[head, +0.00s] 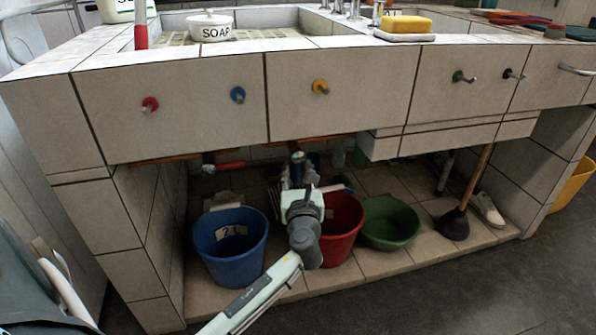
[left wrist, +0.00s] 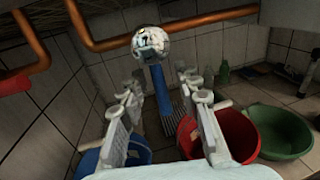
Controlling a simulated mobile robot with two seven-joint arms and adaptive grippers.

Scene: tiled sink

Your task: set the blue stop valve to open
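In the left wrist view, a blue lever (left wrist: 160,92) hangs down from a pale, shiny, rounded valve body (left wrist: 152,44) close to a copper pipe. I take this to be the blue stop valve. My left gripper (left wrist: 161,83) is open, with one finger on each side of the lever in the picture; I cannot tell how far ahead the lever is. No contact shows. In the head view my left gripper (head: 299,168) reaches under the sink and hides most of the valve. My right gripper is not in view.
A red valve handle (head: 231,165) is to the left under the sink. A blue bucket (head: 228,262), a red bucket (head: 345,215) and a green basin (head: 388,228) stand below, with a plunger (head: 455,222) to the right. The tiled front (head: 180,115) overhangs my arm.

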